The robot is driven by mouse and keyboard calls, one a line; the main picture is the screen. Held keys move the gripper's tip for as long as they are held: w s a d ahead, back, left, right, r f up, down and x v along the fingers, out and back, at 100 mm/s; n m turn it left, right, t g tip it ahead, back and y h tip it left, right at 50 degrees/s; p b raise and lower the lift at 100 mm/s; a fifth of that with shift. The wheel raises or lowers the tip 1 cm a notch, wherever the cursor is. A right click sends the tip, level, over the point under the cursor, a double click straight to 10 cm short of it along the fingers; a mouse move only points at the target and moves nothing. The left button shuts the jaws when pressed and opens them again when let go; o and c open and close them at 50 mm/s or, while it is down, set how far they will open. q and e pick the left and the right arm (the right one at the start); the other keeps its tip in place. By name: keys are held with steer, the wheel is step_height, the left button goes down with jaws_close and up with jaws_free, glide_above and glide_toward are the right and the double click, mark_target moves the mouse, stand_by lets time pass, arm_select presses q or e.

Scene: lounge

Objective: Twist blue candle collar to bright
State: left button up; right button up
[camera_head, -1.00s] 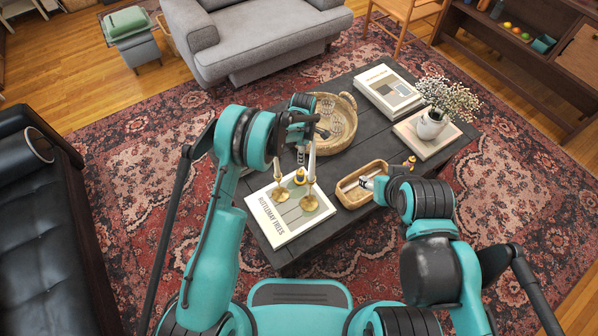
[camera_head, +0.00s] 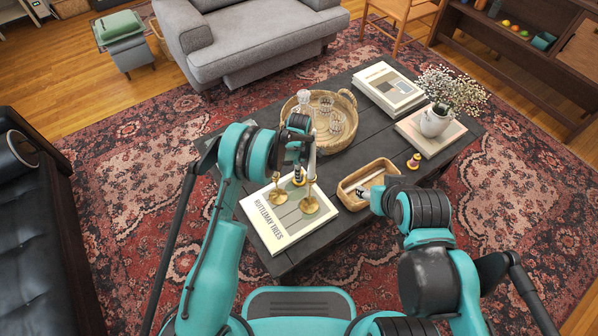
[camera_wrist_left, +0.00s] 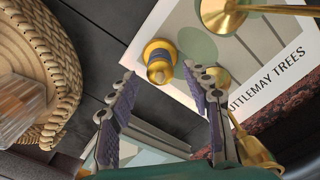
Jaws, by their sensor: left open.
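The small yellow lamp with a blue-purple collar (camera_head: 299,177) stands upright near the far edge of the book (camera_head: 262,226). It shows in the left wrist view (camera_wrist_left: 159,59), just beyond the fingertips and between their lines. My left gripper (camera_wrist_left: 158,80) is open and empty, pointing down at it without visible contact. In the head view my left gripper (camera_head: 299,158) partly covers the lamp. Brass candlesticks (camera_head: 278,195) (camera_head: 310,204) flank it. My right gripper (camera_head: 367,196) is by the wooden box (camera_head: 383,166); its fingers are too small to read.
A wicker tray (camera_head: 350,103) with glassware lies beyond my left gripper. Another yellow lamp (camera_head: 413,162), with a reddish collar, stands right of the box. A vase of flowers (camera_head: 435,122) is at the back right. Bare dark table (camera_head: 385,130) lies between the tray and vase.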

arm_select(q)
steer(key=shift+f, duration=0.45)
jaws_close()
